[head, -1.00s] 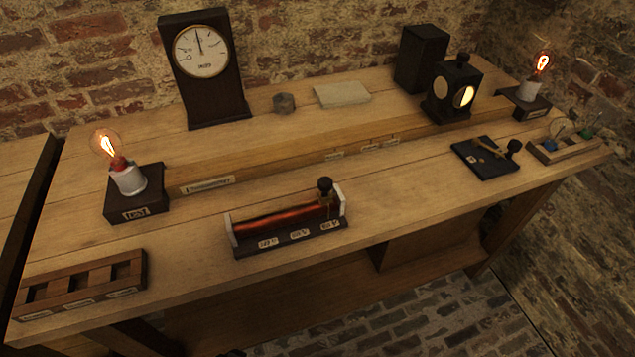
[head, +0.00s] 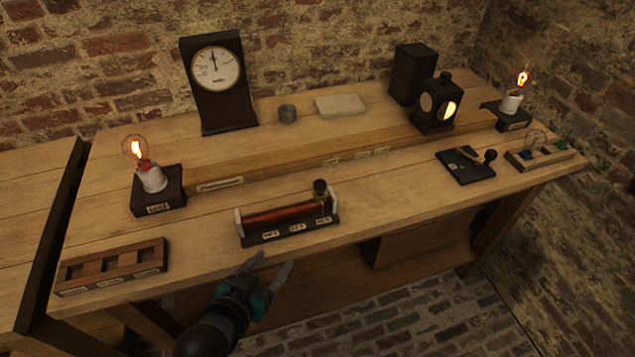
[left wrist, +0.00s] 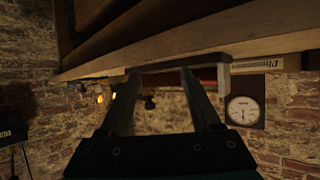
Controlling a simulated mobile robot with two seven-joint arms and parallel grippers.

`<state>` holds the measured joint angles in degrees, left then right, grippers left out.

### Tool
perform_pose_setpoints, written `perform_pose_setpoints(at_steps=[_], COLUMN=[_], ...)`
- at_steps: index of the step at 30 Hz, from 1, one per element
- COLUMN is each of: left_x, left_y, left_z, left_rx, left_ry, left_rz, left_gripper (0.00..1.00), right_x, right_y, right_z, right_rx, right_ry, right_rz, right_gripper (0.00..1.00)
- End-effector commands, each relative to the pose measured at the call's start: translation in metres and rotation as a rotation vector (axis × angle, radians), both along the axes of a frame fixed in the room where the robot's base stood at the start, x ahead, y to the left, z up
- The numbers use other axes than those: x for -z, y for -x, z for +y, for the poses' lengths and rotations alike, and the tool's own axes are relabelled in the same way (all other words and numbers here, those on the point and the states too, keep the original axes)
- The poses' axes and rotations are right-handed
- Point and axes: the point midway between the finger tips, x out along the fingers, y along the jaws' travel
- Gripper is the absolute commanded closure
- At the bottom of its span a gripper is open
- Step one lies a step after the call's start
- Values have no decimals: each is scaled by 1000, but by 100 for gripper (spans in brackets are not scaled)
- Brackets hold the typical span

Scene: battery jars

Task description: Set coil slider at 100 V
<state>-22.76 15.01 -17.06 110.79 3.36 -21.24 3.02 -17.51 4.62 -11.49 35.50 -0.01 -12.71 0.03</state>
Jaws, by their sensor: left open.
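The coil (head: 280,213) is a dark red wound rod between two pale end posts on a black base with several small white labels, near the bench's front edge. Its slider, with a black knob (head: 320,187), stands at the right end of the coil. The label numbers are too small to read surely. My left gripper (head: 270,264) is open and empty, in front of the bench edge and below the coil. In the left wrist view its two fingers (left wrist: 158,85) are spread, with the coil's end post (left wrist: 224,78) beyond them. My right gripper is not seen.
A dial meter (head: 217,67) stands at the back. A lit lamp (head: 151,178) is on the left, another (head: 512,103) on the right. A wooden rack (head: 112,266) sits front left. A black key board (head: 466,166) lies to the right. Bench space between coil and key board is clear.

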Motion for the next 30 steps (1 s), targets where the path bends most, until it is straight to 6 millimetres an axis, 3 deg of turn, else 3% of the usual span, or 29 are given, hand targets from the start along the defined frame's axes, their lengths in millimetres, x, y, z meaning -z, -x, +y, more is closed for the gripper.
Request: perform_pose_setpoints(at_steps=[6,12,20,30], left_x=[-34,-58,-65,-64], left_y=[-15,-17,-25,-76], left_z=[-18,-25,-31,-57], left_rx=[68,114,122,122], left_ry=[102,175,196,196], left_rz=[-235,-386,-429,-428], left_gripper=[36,36,36,36], right_x=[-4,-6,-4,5], right_y=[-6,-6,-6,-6], right_z=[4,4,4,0], right_rx=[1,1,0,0], right_ry=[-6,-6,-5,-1], right_rz=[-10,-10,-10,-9], right_gripper=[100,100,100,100])
